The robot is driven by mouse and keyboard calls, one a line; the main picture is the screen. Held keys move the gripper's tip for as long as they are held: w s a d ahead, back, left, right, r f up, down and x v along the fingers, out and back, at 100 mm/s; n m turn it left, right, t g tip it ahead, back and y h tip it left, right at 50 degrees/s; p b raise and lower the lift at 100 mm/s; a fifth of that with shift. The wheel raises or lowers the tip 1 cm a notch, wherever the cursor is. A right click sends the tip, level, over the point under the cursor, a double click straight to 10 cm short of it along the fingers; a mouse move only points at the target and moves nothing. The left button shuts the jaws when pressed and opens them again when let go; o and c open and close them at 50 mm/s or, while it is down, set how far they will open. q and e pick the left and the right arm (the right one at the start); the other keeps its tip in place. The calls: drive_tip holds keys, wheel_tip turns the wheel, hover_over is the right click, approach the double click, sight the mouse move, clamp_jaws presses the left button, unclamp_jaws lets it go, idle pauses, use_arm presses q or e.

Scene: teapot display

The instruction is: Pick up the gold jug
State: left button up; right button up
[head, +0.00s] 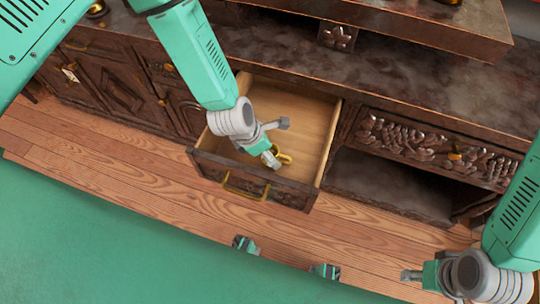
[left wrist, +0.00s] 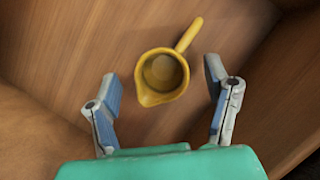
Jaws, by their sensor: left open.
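The gold jug (left wrist: 162,76) stands in the open wooden drawer, its round mouth facing the camera in the left wrist view. Its handle (left wrist: 189,34) points up and to the right there. In the head view the jug (head: 284,158) is partly hidden behind my left gripper (head: 278,142). My left gripper is open over the drawer. In the left wrist view its two fingers (left wrist: 164,95) are spread to either side of the jug, with gaps on both sides. My right gripper (head: 410,275) is at the lower right of the head view, away from the jug; its finger opening is unclear.
The drawer's walls (head: 325,140) surround the jug, and its front (head: 250,185) has a gold handle. The dark carved cabinet (head: 410,80) stretches behind. An open shelf bay (head: 385,185) lies right of the drawer. Wooden floor (head: 130,170) is clear in front.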

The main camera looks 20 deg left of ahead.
use_arm(q)
drive_tip(key=shift+w+d+f, duration=0.1)
drive_tip(key=shift+d+f, duration=0.35)
drive_tip(key=shift+a, duration=0.2)
drive_tip(key=c, duration=1.3)
